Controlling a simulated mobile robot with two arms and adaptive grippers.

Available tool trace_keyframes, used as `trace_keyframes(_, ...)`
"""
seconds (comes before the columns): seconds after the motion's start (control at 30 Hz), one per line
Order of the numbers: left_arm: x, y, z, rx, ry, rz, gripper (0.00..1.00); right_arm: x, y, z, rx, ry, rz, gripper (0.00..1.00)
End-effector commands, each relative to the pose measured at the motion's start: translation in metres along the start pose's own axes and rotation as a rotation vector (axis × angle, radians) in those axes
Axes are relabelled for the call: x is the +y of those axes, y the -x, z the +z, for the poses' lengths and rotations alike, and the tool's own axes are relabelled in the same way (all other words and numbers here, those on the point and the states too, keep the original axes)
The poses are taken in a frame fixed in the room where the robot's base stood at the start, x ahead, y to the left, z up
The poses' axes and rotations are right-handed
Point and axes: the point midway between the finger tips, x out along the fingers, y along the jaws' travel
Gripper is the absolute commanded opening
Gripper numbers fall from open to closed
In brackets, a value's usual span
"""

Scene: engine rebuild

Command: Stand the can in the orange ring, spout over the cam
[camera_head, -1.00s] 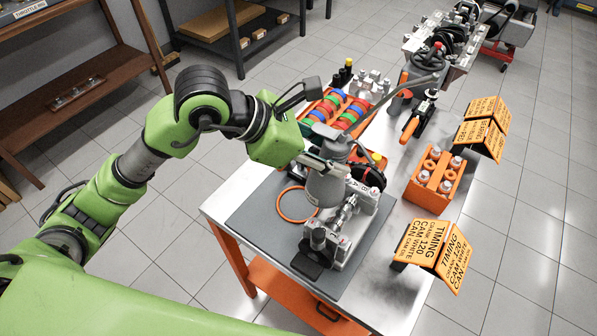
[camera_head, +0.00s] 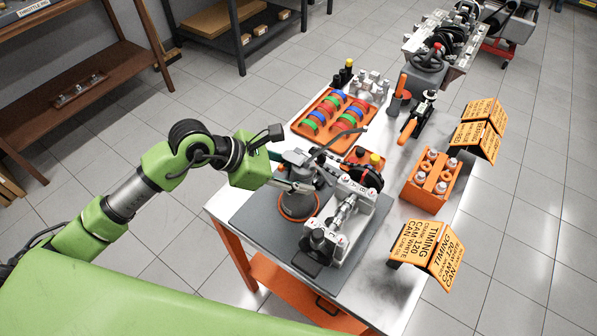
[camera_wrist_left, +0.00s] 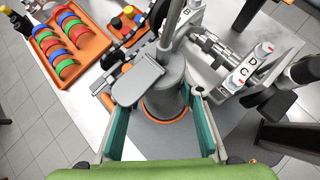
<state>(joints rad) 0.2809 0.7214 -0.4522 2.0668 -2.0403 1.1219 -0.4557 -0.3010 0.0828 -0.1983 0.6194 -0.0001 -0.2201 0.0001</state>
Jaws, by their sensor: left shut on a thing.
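The grey oil can (camera_head: 298,204) stands upright on the dark mat, with its base within the orange ring (camera_head: 284,213). In the left wrist view, the can (camera_wrist_left: 170,88) hides part of the ring (camera_wrist_left: 150,116). My left gripper (camera_head: 293,187) is shut on the can, its teal pads on either side. The can's long thin spout (camera_head: 338,143) points up and to the right in the head view. The camshaft (camera_head: 345,211) lies in the grey engine block right beside the can. Whether the spout tip is over it is unclear. My right gripper is not in view.
An orange tray (camera_head: 310,134) of coloured rings lies behind the can. An orange holder (camera_head: 425,196) with several white-topped pieces and an orange timing sign (camera_head: 418,241) stand to the right. The mat's front left part (camera_head: 250,225) is clear.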

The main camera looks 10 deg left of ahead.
Motion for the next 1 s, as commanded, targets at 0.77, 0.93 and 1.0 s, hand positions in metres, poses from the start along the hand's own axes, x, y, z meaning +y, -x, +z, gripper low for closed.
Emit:
trace_keyframes(0.77,0.001,0.021,-0.002,0.001,-0.001,0.003,0.52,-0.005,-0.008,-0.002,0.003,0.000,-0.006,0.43)
trace_keyframes(0.93,0.001,0.056,-0.003,0.003,-0.003,0.004,0.52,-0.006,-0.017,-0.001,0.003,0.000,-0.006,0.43)
trace_keyframes(1.0,0.002,0.070,-0.003,0.004,-0.001,0.005,0.52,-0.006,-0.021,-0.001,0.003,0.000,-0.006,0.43)
